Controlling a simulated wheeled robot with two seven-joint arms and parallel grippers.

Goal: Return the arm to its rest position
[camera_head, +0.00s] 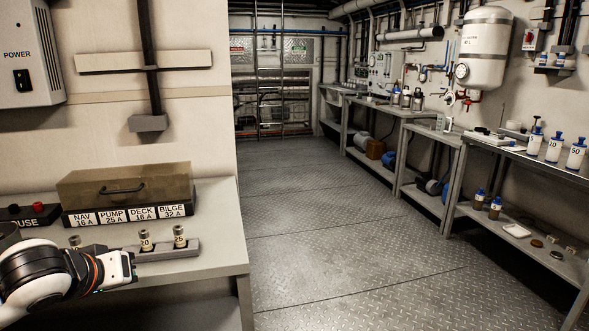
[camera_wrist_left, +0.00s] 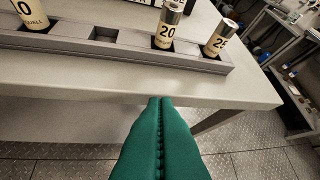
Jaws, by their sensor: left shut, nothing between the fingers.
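My left arm comes in from the lower left in the head view, and its gripper (camera_head: 128,270) is over the front of the workbench (camera_head: 215,260). In the left wrist view my left gripper (camera_wrist_left: 160,100) has its two green fingers pressed together with nothing between them. The fingertips are just in front of the bench edge and apart from the fuse rack (camera_wrist_left: 65,36). The rack holds fuses marked 20 (camera_wrist_left: 167,28) and 25 (camera_wrist_left: 220,40), and another (camera_wrist_left: 30,14) at the left ending in 0. One square slot (camera_wrist_left: 103,34) between them is empty. My right gripper is not in view.
A fuse box (camera_head: 125,188) with a brown lid and handle stands behind the rack (camera_head: 170,249). A white power box (camera_head: 28,60) hangs on the wall. Shelving with bottles (camera_head: 554,147) lines the right wall. The metal floor (camera_head: 330,210) between is clear.

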